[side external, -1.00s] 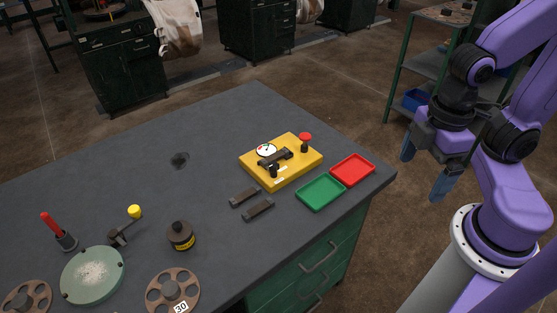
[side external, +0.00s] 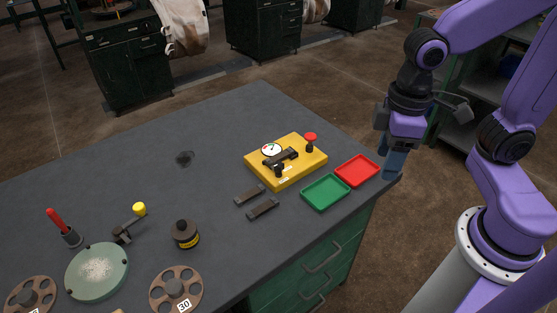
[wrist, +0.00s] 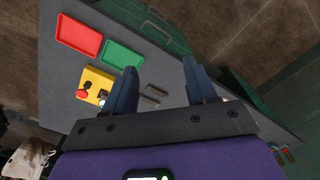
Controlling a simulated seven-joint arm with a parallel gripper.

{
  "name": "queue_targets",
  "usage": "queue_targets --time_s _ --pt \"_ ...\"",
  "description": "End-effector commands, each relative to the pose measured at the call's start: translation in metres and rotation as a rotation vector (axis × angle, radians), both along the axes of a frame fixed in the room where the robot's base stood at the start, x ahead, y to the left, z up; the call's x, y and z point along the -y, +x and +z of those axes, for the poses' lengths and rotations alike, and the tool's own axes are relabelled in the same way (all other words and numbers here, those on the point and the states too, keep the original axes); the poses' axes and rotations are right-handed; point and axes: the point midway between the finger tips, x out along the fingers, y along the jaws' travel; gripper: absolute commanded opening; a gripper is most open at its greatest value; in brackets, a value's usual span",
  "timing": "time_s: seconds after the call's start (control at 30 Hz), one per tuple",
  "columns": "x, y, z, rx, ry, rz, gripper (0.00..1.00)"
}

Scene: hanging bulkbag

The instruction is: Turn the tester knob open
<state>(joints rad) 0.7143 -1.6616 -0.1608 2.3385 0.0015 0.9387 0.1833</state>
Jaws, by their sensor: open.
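The tester is a yellow box (side external: 285,172) on the dark workbench, with a round white gauge (side external: 271,149), a black clamp-like fitting (side external: 281,159) and a red-topped knob (side external: 311,138) at its right corner. The yellow box also shows in the wrist view (wrist: 95,84), with the red knob (wrist: 82,94) at its left side. My gripper (side external: 393,168) is open and empty, pointing down beside the bench's right corner, to the right of the red tray and apart from the tester. In the wrist view its two blue fingers stand wide apart, with nothing between them.
A red tray (side external: 373,169) and a green tray (side external: 310,199) lie between the tester and the bench edge. Two dark bars (side external: 262,208) lie in front of the tester. A black pot (side external: 185,236), a green disc (side external: 75,272) and spoked wheels (side external: 160,298) stand at left.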

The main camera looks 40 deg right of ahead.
Motion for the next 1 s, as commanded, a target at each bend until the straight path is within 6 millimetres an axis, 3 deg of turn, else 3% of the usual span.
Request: queue_targets --time_s 0.2,0.5,0.8,1.0 --pt "-0.028 0.063 0.004 -0.007 -0.004 -0.294 0.56" --pt "-0.049 0.148 0.002 -0.015 -0.006 -0.697 0.56" --pt "-0.050 0.227 -0.008 -0.022 -0.009 -1.097 0.56" --pt "-0.042 0.263 -0.015 -0.025 -0.009 -1.305 0.56"
